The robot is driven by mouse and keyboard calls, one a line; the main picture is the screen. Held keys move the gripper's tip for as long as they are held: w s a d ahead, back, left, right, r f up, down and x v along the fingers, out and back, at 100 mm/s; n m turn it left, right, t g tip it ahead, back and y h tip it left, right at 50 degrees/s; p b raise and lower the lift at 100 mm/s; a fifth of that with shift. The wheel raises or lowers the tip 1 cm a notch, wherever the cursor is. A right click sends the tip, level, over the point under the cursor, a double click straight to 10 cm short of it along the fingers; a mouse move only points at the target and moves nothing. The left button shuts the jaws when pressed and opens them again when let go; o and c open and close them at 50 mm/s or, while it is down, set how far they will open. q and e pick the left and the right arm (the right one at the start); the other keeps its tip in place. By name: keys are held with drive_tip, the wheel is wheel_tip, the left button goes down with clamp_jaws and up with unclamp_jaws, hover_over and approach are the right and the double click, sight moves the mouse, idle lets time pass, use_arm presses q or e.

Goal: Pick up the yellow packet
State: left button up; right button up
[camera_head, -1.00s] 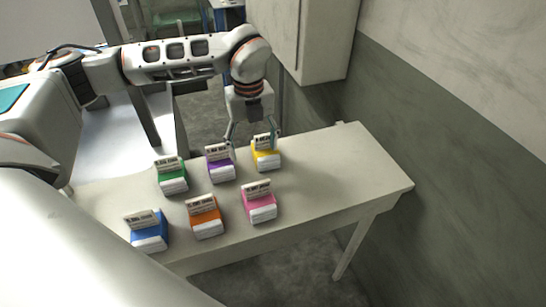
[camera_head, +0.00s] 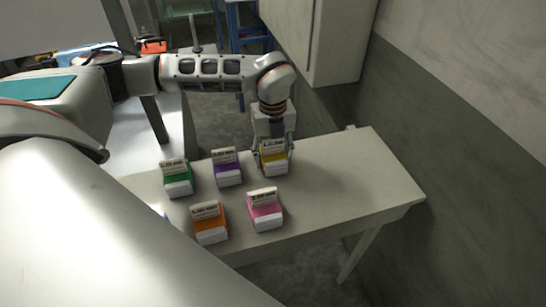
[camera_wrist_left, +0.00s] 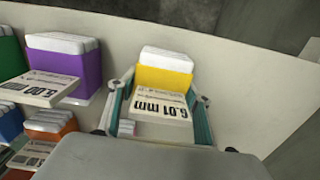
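The yellow packet (camera_head: 275,168) stands on the pale table (camera_head: 340,185) at the back right of the group, with a white label card on its front. My left gripper (camera_head: 274,151) is down at the yellow packet. In the left wrist view its two teal-padded fingers (camera_wrist_left: 158,108) stand one on each side of the packet, and narrow gaps show between pads and packet. The gripper looks open. My right gripper is not in view.
The purple packet (camera_head: 227,172) stands close left of the yellow one. Green (camera_head: 178,182), orange (camera_head: 210,228) and pink (camera_head: 266,215) packets stand nearby; the blue one (camera_wrist_left: 9,124) is mostly hidden in the head view. The table's right end is clear. A wall cabinet (camera_head: 340,45) hangs behind.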

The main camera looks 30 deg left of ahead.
use_arm(q)
drive_tip(key=c, duration=0.4)
drive_tip(key=shift+r, duration=0.1)
